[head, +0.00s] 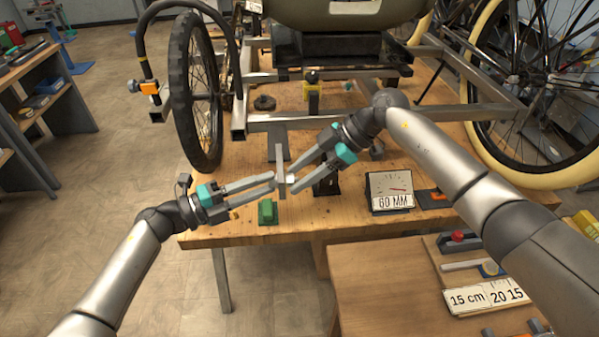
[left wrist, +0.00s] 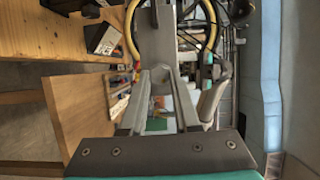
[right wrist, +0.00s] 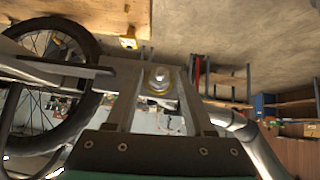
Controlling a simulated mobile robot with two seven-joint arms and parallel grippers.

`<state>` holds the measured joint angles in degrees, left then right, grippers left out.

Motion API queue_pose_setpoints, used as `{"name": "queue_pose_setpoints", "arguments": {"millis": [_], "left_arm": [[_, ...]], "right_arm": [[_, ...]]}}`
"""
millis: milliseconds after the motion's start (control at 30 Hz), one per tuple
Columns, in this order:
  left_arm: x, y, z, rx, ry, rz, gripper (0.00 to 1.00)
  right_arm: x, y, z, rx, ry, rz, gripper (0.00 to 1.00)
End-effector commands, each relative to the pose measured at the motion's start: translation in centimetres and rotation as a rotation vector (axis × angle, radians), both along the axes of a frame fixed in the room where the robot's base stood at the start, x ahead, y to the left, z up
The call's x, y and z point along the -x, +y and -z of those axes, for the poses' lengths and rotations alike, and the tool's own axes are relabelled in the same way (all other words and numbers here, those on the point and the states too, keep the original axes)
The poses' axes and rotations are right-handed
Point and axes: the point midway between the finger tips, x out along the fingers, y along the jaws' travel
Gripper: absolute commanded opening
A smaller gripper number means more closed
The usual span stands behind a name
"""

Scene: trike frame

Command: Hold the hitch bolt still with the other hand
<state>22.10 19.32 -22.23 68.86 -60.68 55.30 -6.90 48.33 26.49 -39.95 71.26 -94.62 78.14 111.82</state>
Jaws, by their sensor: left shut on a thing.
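The hitch plate (head: 281,160) is a thin grey upright plate at the table's front edge in the head view. My left gripper (head: 273,182) reaches it from the left and is shut on the hitch bolt's end, mostly hidden by the fingertips (left wrist: 160,78). My right gripper (head: 291,181) comes from the right to the plate's other side. In the right wrist view a shiny nut and washer on the hitch bolt (right wrist: 158,78) sit between the right fingers, which look open with a small gap at each side.
The trike frame (head: 265,122) and its wheel (head: 193,92) stand behind on the wooden table. A green block (head: 267,211) lies just below the left gripper. A gauge marked 60 MM (head: 390,190) stands to the right. A lower bench (head: 375,285) is in front.

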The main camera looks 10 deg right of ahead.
Motion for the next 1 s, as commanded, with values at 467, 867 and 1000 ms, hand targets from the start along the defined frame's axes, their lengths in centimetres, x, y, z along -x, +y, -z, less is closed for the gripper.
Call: {"name": "queue_pose_setpoints", "arguments": {"millis": [467,867,1000], "left_arm": [[0.1,-0.3,-0.1,0.003,-0.001,0.007,0.00],[0.1,-0.3,-0.1,0.001,-0.002,0.006,0.00],[0.1,-0.3,-0.1,0.001,-0.002,0.006,0.00]], "right_arm": [[-0.1,-1.1,-1.3,-0.002,-0.006,0.001,0.60],[0.4,-6.8,-7.0,0.000,-0.004,0.001,0.60],[0.5,-7.9,-8.2,0.000,-0.003,0.000,0.60]]}}
